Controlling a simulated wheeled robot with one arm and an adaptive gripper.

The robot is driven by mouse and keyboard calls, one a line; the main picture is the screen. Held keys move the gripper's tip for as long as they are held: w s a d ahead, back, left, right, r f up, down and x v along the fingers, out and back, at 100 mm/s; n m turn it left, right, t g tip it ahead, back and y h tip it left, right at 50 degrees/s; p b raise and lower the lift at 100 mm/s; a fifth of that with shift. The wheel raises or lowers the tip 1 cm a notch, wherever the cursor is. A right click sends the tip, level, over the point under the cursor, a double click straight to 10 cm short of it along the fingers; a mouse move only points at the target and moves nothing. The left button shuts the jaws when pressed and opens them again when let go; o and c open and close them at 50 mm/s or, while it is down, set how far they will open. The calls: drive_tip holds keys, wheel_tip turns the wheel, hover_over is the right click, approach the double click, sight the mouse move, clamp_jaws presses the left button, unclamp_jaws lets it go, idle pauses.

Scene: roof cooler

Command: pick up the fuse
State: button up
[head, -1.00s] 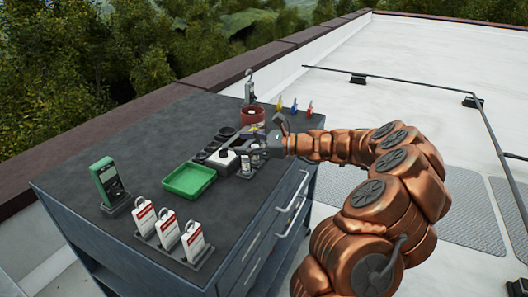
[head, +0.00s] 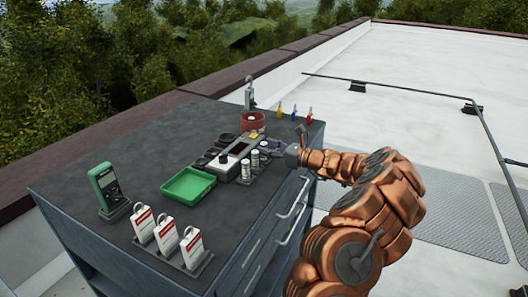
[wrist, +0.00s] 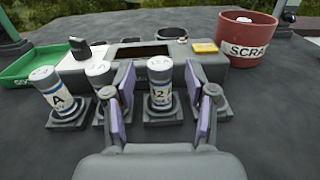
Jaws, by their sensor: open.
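Three white, blue-banded cylindrical fuses stand in dark square holders; the left one (wrist: 52,92) bears an "A". The middle one (wrist: 99,76) is partly hidden by my left finger. The right one (wrist: 160,88) bears a "2" and appears between my fingers, with gaps on both sides. In the head view the fuses (head: 255,160) stand in a row at the front of a grey tester. My gripper (wrist: 160,78) is open and empty, its purple pads apart. In the head view my gripper (head: 284,152) is just right of the fuse row; its fingertips are hard to make out.
The grey tester (head: 240,148) stands behind the fuses. A red scrap bin (wrist: 250,40) is at the back right in the wrist view. A green tray (head: 187,185), a green meter (head: 108,186) and white tags (head: 167,234) stand left on the dark cabinet top (head: 120,160).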

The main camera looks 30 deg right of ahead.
drive_tip(key=shift+x, duration=0.9)
clamp_jaws()
